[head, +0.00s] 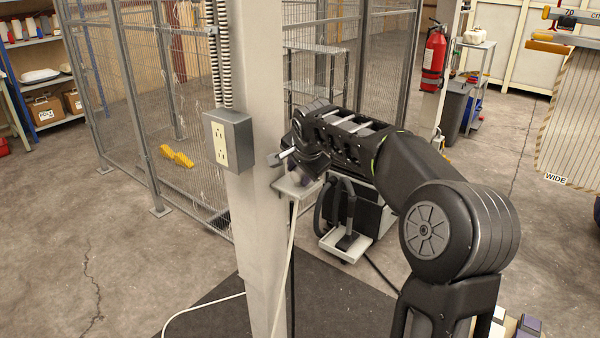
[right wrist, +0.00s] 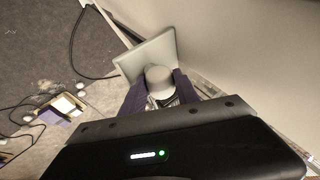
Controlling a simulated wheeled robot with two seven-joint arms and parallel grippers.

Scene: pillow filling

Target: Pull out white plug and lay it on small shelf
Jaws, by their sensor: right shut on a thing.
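My right gripper (head: 306,172) is at the small shelf (head: 290,190) on the pale post, just right of the outlet box (head: 228,142). In the right wrist view its purple fingers (right wrist: 157,88) are shut on the white plug (right wrist: 158,75). The grey plate of the shelf (right wrist: 143,55) shows right behind the plug; I cannot tell whether they touch. In the head view the plug is mostly hidden by the gripper. A white cable (head: 290,245) hangs down from there. The outlet box's visible sockets look empty. My left gripper is not in view.
The pale post (head: 258,230) stands close to the gripper. Behind it are a wire mesh fence (head: 190,110) and a black machine with a grey base (head: 345,245). A red fire extinguisher (head: 434,55) hangs further back. The floor at left is mostly clear.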

